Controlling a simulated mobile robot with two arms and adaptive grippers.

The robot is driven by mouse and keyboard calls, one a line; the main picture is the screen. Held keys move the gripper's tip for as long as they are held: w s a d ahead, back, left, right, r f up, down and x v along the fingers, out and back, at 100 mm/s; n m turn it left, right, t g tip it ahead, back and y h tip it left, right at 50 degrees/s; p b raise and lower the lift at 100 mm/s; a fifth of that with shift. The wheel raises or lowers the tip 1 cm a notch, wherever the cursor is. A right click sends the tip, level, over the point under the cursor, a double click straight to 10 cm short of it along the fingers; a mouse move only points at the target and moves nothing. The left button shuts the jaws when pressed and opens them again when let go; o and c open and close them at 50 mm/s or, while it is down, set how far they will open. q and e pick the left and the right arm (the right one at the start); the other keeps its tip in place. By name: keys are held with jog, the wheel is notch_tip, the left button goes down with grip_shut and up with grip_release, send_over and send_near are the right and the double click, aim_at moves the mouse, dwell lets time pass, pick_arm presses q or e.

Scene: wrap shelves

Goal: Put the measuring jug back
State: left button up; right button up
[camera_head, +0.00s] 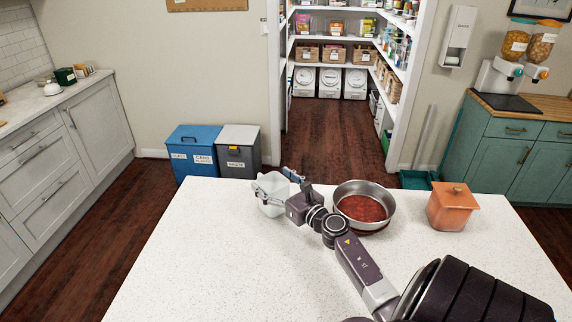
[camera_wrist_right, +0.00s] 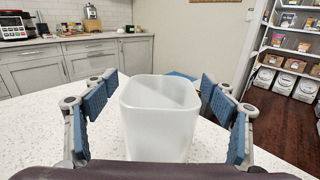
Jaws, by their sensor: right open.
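The measuring jug (camera_head: 271,207) looks like a white, translucent, square-sided container and stands upright on the speckled white counter, near its far edge. In the right wrist view the jug (camera_wrist_right: 160,122) fills the middle and looks empty inside. My right gripper (camera_head: 274,187) is open at the jug. In the wrist view its blue-padded fingers (camera_wrist_right: 157,92) stand on either side of the jug, with a gap showing at each side. The gripper hides part of the jug in the head view. My left gripper is not in view.
A metal pan with red contents (camera_head: 364,207) and an orange lidded canister (camera_head: 453,208) stand right of the jug. The counter's (camera_head: 190,260) left part is clear. Beyond it are blue (camera_head: 193,150) and grey bins (camera_head: 239,150) and an open shelved pantry (camera_head: 335,42).

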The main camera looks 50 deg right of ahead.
jog(key=s+a+b, duration=0.1)
jog(key=s+b, duration=0.1)
jog(key=s, duration=0.9)
jog(key=shift+s, duration=0.2)
jog(key=shift+a, duration=0.15)
